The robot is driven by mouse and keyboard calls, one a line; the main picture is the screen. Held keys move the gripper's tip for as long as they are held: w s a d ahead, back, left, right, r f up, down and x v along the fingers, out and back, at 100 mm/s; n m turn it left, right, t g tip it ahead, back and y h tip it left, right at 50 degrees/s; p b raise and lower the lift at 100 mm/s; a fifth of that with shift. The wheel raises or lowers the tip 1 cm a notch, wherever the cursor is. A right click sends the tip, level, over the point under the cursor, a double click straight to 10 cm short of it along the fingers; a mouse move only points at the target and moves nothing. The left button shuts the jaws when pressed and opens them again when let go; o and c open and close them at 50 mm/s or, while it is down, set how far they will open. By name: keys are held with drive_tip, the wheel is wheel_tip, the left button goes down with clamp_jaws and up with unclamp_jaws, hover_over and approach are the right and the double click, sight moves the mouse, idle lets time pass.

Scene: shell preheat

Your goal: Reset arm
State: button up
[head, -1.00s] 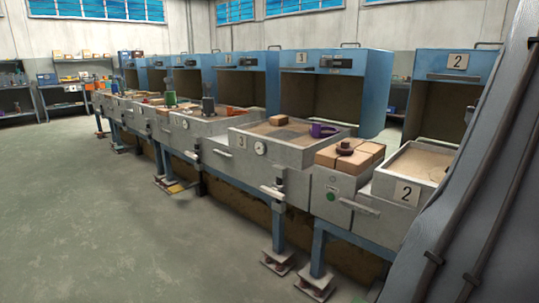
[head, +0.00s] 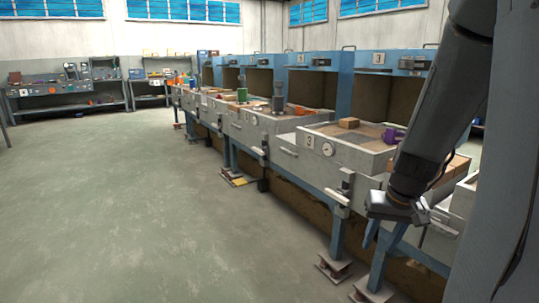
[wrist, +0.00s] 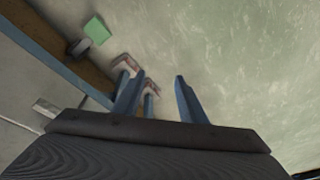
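Nothing is held. In the head view my arm comes down from the upper right and the gripper hangs low in front of the row of stations, partly against table legs behind it. My wrist points down at the green-grey floor (wrist: 250,60).
The row of stations (head: 350,155) with blue hoods runs beside my arm. A purple mug (head: 392,135) and a tan block (head: 349,123) are on station 3. Shelves (head: 65,95) stand at the far left. The floor (head: 130,210) at left is clear.

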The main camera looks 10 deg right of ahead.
drive_tip(key=s+a+r+n+g+y, duration=0.15)
drive_tip(key=a+n, duration=0.35)
drive_tip(key=a, duration=1.9)
drive_tip(key=s+a+n+g+b, duration=0.1)
drive_tip(key=s+a+n, duration=0.4)
drive_tip(key=s+a, duration=0.8)
drive_tip(key=d+r+m+p, duration=0.2)
drive_tip(key=d+r+p, duration=0.6)
drive_tip(key=r+p, duration=0.2)
drive_tip(key=d+r+m+h+p, duration=0.1)
drive_tip(key=d+r+m+p, duration=0.2)
drive_tip(key=d+r+p, duration=0.4)
wheel_tip(320, 180, up, 4)
drive_tip(key=p, duration=0.8)
drive_tip(key=shift+s+d, duration=0.2)
drive_tip(key=shift+d, duration=0.15)
drive_tip(key=shift+c, duration=0.9)
drive_tip(key=shift+d, duration=0.1)
